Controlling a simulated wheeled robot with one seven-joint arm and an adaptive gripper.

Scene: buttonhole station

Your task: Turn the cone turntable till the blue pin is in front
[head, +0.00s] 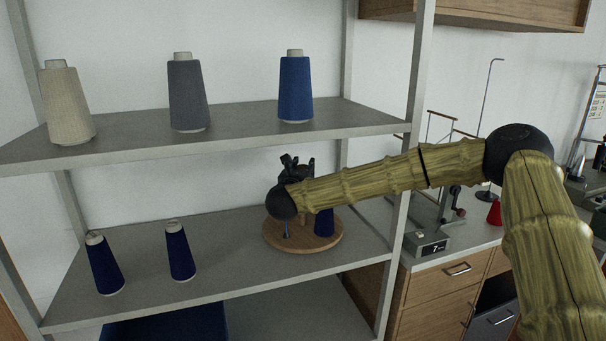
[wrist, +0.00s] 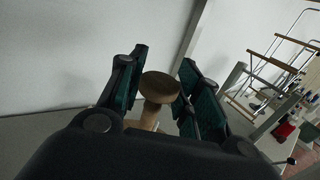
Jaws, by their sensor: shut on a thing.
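The cone turntable (head: 300,240) is a round wooden disc on the lower shelf at its right end. A blue pin (head: 286,229) stands at its front left edge in the head view. A dark blue cone (head: 325,222) stands on its right side, partly hidden by my arm. My gripper (head: 297,167) is above the disc, mostly behind my wrist. In the wrist view, a round wooden knob (wrist: 160,86) on a post sits between the two dark green finger pads of my gripper (wrist: 161,88), which is shut on it.
Two dark blue cones, one at far left (head: 105,265) and one beside it (head: 180,252), stand on the lower shelf (head: 230,275). The upper shelf (head: 235,130) holds beige, grey and blue cones. A metal post (head: 405,180) rises close to my arm.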

